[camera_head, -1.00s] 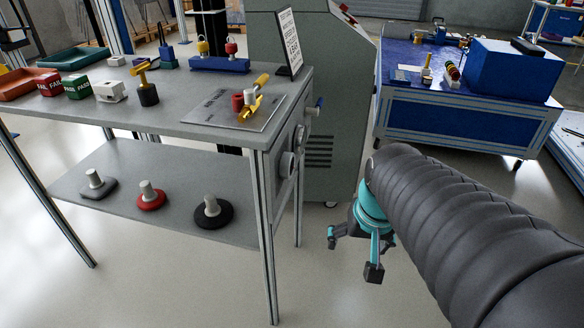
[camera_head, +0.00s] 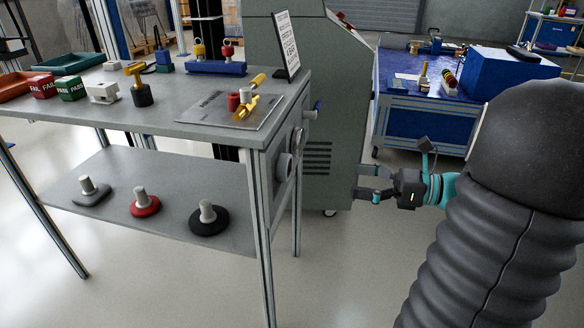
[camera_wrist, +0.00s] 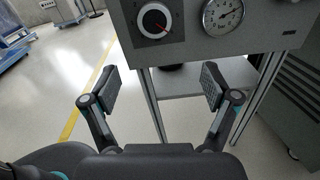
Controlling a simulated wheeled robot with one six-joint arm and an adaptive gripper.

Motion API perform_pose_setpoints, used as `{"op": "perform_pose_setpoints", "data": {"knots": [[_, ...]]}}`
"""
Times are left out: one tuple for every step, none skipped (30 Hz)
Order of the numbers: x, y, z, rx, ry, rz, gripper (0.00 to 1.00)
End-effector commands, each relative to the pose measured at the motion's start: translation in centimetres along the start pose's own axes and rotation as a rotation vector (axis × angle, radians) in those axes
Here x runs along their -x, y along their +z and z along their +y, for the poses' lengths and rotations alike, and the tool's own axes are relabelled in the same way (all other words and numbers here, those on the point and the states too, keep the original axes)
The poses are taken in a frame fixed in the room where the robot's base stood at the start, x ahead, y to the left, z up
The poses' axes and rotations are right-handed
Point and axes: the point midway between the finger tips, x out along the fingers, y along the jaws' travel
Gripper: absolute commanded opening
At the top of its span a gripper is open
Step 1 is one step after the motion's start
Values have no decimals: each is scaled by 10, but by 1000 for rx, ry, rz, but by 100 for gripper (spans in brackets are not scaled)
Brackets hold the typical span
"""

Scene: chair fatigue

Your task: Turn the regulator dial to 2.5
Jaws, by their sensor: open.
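The regulator dial (camera_wrist: 154,20) is a black knob on a white scale ring on the grey side panel, at the top of the wrist view. A red mark shows at its lower right; the numbers are too small to read. A round white pressure gauge (camera_wrist: 222,16) sits right of it. In the head view the dial (camera_head: 284,166) shows edge-on at the bench's right end. My gripper (camera_head: 370,183) is open and empty, to the right of the dial and apart from it. In the wrist view my gripper (camera_wrist: 159,85) has its fingers spread below the dial.
The workbench (camera_head: 150,117) holds blocks and fittings on top and several weighted knobs on its lower shelf (camera_head: 125,190). A grey cabinet (camera_head: 335,130) stands behind the gripper. A blue bench (camera_head: 410,130) is behind my arm. The floor (camera_head: 330,270) before the bench end is clear.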

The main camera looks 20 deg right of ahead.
Motion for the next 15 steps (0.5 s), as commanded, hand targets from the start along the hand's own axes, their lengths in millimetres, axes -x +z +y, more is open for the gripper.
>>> {"op": "perform_pose_setpoints", "data": {"knots": [[0, 5, 2, -32, 10, -24, 86], [0, 6, 4, -49, 16, -31, 86], [0, 7, 5, -66, 23, -34, 86], [-1, 7, 5, -76, 25, -34, 86], [-2, 7, 6, -82, 25, -33, 86], [-4, 7, 6, -86, 25, -32, 86], [-6, 7, 6, -87, 25, -31, 86], [-9, 7, 6, -87, 26, -30, 86], [-13, 7, 6, -86, 27, -30, 86], [-17, 7, 7, -86, 28, -29, 86], [-22, 7, 7, -85, 28, -30, 86], [-29, 7, 7, -86, 28, -29, 86], [-34, 7, 7, -86, 29, -29, 86], [-39, 7, 7, -85, 29, -29, 86], [-47, 7, 7, -84, 29, -28, 86]]}}
